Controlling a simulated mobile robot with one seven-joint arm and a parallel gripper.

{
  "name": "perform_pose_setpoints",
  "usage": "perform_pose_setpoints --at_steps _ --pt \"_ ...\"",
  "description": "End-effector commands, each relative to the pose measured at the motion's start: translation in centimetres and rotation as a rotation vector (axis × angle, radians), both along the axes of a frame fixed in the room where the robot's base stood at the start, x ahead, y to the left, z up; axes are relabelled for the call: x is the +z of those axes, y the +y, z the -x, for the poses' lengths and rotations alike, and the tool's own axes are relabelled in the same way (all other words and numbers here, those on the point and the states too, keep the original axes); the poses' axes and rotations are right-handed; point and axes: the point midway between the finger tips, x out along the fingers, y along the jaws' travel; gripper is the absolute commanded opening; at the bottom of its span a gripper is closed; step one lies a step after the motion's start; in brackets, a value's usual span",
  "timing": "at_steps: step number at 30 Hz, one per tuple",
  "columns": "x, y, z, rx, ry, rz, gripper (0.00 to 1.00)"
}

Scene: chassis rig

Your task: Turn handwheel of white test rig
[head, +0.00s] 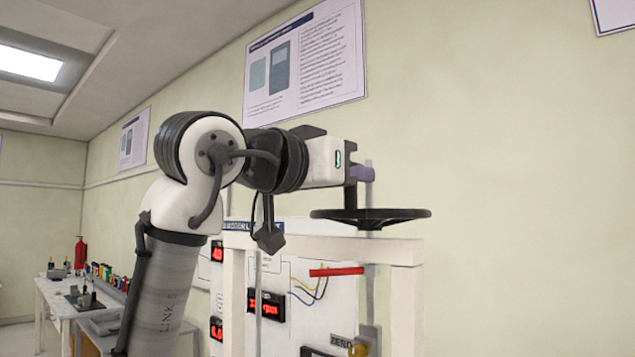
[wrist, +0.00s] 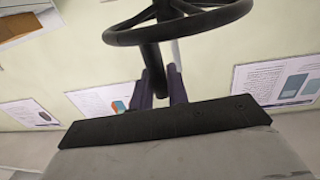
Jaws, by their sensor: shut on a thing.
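The white test rig (head: 405,252) stands at the right of the head view. Its black handwheel (head: 405,214) lies flat on top, on an upright grey spindle. The wheel also shows at the top of the wrist view (wrist: 215,20). A dark upright handle (head: 350,196) rises from the wheel. My gripper (head: 362,173) reaches in from the left above the wheel, with purple fingers. In the wrist view, my fingers (wrist: 160,88) are closed around the handle (wrist: 153,58). The fingers partly hide the handle's top.
The rig's front carries red digital displays (head: 266,304), a red bar (head: 337,272) and coloured wires. A workbench (head: 60,300) with small items and a red fire extinguisher (head: 81,252) stand far left. Posters (head: 305,60) hang on the wall behind. The space above the wheel's right side is clear.

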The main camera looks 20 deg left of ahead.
Motion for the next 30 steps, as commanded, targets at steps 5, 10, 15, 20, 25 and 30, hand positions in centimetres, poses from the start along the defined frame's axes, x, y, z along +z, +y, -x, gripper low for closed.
perform_pose_setpoints --at_steps 5,10,15,20,25,30 --pt "0.04 -1.36 -0.01 0.002 -0.006 0.003 0.0" --pt "0.08 -1.49 0.0 0.002 -0.006 0.004 0.0" --pt "0.07 -1.49 0.01 0.001 -0.005 0.004 0.17" --pt "0.05 -1.5 0.02 0.001 -0.005 0.004 0.34" --pt "0.03 -1.49 0.02 0.001 -0.004 0.003 0.34" --pt "-0.06 -1.2 0.53 0.001 -0.005 0.004 0.34"
